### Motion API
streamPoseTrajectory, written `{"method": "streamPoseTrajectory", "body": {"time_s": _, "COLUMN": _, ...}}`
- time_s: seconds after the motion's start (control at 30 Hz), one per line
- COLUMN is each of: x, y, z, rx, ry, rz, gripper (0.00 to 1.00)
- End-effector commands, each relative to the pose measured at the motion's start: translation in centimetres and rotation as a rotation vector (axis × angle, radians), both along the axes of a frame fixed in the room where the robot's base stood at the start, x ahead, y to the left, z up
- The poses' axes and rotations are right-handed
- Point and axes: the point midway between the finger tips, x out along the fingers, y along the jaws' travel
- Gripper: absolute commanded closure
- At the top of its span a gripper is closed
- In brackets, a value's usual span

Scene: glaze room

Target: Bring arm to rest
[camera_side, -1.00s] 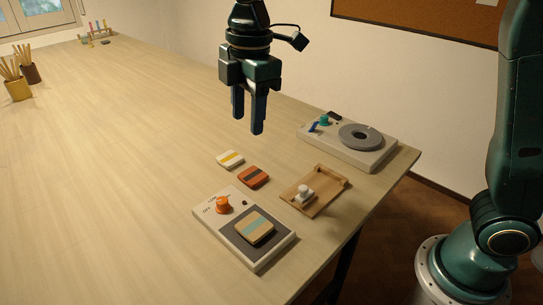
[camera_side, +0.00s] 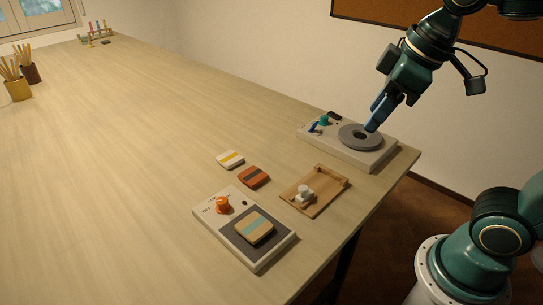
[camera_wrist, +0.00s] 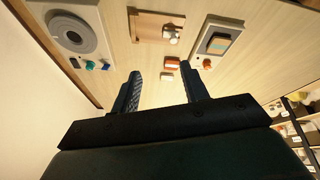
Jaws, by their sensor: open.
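My gripper (camera_side: 378,112) is at the right in the side view, tilted down to the left, with its fingertips in front of or above the round grey disc device (camera_side: 345,151). In the wrist view my gripper (camera_wrist: 160,80) shows two fingers spread apart with nothing between them. The arm reaches in from the upper right.
On the table (camera_side: 150,150) are a white-striped tile (camera_side: 230,160), an orange tile (camera_side: 253,177), a wooden tray (camera_side: 322,203) with a white knobbed piece (camera_side: 304,193), and a device with an orange knob (camera_side: 223,204) bearing a striped tile (camera_side: 254,228). The left tabletop is mostly clear.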

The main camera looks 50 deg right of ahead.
Motion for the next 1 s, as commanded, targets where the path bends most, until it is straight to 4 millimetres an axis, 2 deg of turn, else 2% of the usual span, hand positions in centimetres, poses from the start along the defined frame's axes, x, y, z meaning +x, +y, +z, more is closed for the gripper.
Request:
{"method": "streamPoseTrajectory", "body": {"time_s": 0.03, "x": -1.0, "y": -0.5, "z": -0.4, "rx": 0.014, "ry": -0.017, "rz": -0.049, "gripper": 0.55}}
{"method": "streamPoseTrajectory", "body": {"time_s": 0.2, "x": -3.6, "y": -1.6, "z": -1.8, "rx": 0.065, "ry": -0.062, "rz": -0.201, "gripper": 0.55}}
{"method": "streamPoseTrajectory", "body": {"time_s": 0.4, "x": -5.4, "y": -2.3, "z": -3.0, "rx": 0.103, "ry": -0.094, "rz": -0.31, "gripper": 0.55}}
{"method": "streamPoseTrajectory", "body": {"time_s": 1.0, "x": -5.7, "y": -2.4, "z": -3.3, "rx": 0.112, "ry": -0.101, "rz": -0.335, "gripper": 0.55}}
